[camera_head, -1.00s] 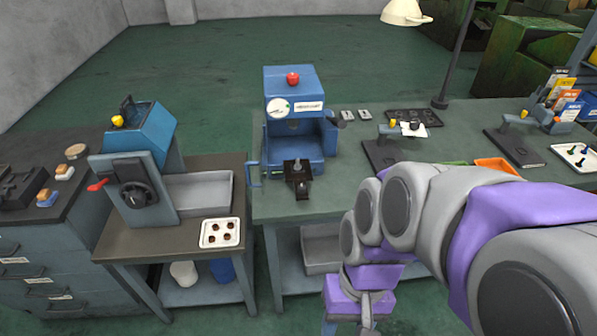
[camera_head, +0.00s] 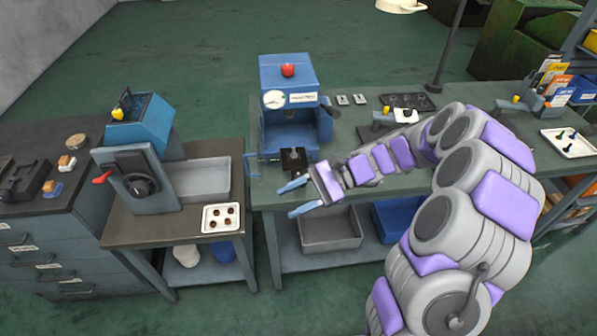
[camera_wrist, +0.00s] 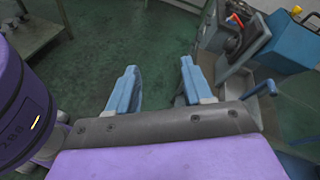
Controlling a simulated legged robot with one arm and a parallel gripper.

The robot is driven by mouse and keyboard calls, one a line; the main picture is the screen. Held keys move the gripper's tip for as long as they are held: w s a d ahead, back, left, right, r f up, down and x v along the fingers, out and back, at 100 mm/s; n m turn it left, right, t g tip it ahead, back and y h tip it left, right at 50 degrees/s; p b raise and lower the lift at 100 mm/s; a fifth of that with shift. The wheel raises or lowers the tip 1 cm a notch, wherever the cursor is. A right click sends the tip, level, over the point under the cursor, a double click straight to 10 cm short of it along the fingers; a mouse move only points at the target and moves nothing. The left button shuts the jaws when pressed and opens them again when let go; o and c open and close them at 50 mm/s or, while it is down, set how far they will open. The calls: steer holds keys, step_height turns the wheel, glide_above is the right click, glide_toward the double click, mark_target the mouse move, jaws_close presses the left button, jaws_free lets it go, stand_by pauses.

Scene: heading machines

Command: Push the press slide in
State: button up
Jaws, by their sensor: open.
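The blue press (camera_head: 289,105) stands on the green-topped bench, with a red button on top and a round gauge on its front. Its black slide (camera_head: 293,172) sticks out at the front toward the bench edge. The slide is not clearly visible there.
A blue machine with a red lever (camera_head: 140,175) stands on the left table beside a white tray (camera_head: 221,218). It also shows in the wrist view (camera_wrist: 243,40). A blue handle (camera_head: 252,165) is left of the press. Grey and blue bins sit under the bench.

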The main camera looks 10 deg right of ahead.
steer(key=w+d+f+m+t+y+p, duration=0.2)
steer(key=w+d+f+m+t+y, duration=0.1)
steer(key=w+d+f+m+t, duration=0.4)
steer(key=m+t+h+p, duration=0.1)
steer(key=m+t+p, duration=0.1)
steer(key=m+t, duration=0.3)
glide_toward(299, 175)
steer(key=shift+m+g, duration=0.4)
steer(key=shift+m, duration=0.1)
steer(key=b+x, duration=0.2)
steer(key=x, duration=0.8)
steer(key=shift+w+f, duration=0.1)
steer(key=shift+w, duration=0.15)
jaws_close()
